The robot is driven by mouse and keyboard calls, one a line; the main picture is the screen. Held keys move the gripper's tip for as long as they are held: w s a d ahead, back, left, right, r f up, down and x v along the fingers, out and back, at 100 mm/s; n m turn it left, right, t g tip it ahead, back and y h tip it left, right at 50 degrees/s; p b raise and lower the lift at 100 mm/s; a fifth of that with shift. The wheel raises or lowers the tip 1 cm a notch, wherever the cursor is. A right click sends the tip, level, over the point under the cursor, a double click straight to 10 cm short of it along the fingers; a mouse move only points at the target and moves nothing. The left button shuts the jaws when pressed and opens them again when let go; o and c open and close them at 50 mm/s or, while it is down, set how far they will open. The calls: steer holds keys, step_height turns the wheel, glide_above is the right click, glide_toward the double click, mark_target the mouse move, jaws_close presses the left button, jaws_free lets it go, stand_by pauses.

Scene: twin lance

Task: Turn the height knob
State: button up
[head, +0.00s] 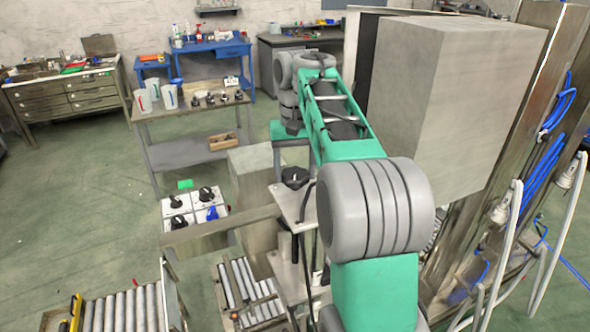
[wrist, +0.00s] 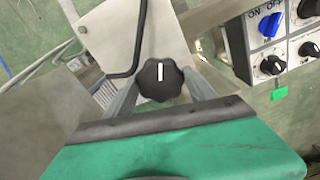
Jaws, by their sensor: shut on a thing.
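The height knob (wrist: 159,81) is a black lobed knob with a white mark line, in the middle of the wrist view. It sits at the edge of a light metal plate (wrist: 128,35). My gripper (wrist: 160,84) has a grey finger on each side of the knob and is shut on it. The white line points nearly straight up in the picture. In the head view the knob (head: 294,177) shows on top of a metal bracket, beside my green and grey arm. The fingertips are not clear there.
A control panel (wrist: 272,45) with a blue switch and several black knobs stands close by on the right in the wrist view. A black bent rod (wrist: 135,45) rises near the knob. Roller conveyors (head: 120,310) and a large grey box (head: 450,100) flank the arm.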

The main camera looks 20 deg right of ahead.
mark_target(295, 173)
steer(key=shift+n, duration=0.8)
steer(key=o, duration=1.4)
step_height(295, 173, up, 4)
steer(key=p, duration=0.4)
steer(key=shift+r+p, duration=0.35)
steer(key=shift+r, duration=0.45)
steer(key=shift+r+b, duration=0.35)
steer(key=shift+r, duration=0.75)
